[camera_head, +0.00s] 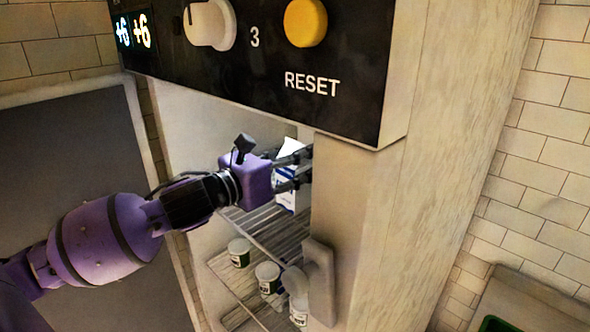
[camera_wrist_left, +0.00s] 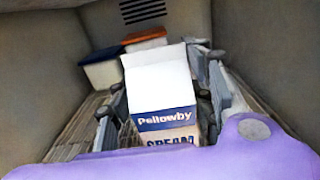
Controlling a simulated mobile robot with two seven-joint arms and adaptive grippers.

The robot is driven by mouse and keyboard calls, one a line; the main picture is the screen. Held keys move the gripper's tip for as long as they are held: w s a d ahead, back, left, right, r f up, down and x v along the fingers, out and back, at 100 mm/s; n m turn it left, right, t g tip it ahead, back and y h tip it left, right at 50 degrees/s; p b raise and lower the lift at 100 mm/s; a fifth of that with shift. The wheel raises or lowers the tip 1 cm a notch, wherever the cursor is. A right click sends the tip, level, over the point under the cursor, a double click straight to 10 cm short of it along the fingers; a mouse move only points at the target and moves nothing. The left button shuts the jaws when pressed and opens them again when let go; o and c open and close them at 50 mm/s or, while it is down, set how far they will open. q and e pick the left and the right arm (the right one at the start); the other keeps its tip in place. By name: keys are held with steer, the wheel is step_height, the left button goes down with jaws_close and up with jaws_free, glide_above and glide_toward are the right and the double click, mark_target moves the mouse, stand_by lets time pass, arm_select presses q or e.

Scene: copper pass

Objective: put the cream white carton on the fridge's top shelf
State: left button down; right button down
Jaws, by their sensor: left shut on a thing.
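The cream white carton (camera_wrist_left: 160,84) has a blue band reading "Pellowby" and stands between the fingers of my left gripper in the left wrist view. My left gripper (camera_head: 294,168) is shut on the carton, inside the fridge. In the head view part of the white and blue carton (camera_head: 287,190) shows between and below the fingers. The wire top shelf (camera_head: 262,226) is below the gripper. Whether the carton's base touches the shelf cannot be told. The right gripper is not in view.
Behind the carton are a box with an orange lid (camera_wrist_left: 144,37) and one with a blue lid (camera_wrist_left: 101,70). White tubs (camera_head: 239,253) stand on a lower shelf. The fridge's side wall (camera_head: 365,220) and control panel (camera_head: 270,50) are close to the arm.

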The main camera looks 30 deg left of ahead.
arm_select(q)
steer(key=shift+f, duration=1.2)
steer(key=shift+s+f, duration=0.1)
steer(key=shift+f, duration=0.05)
steer(key=c, duration=0.9)
jaws_free()
steer(key=shift+s+a, duration=0.1)
steer(key=shift+s, duration=0.1)
steer(key=v, duration=1.1)
steer(key=shift+s, duration=0.25)
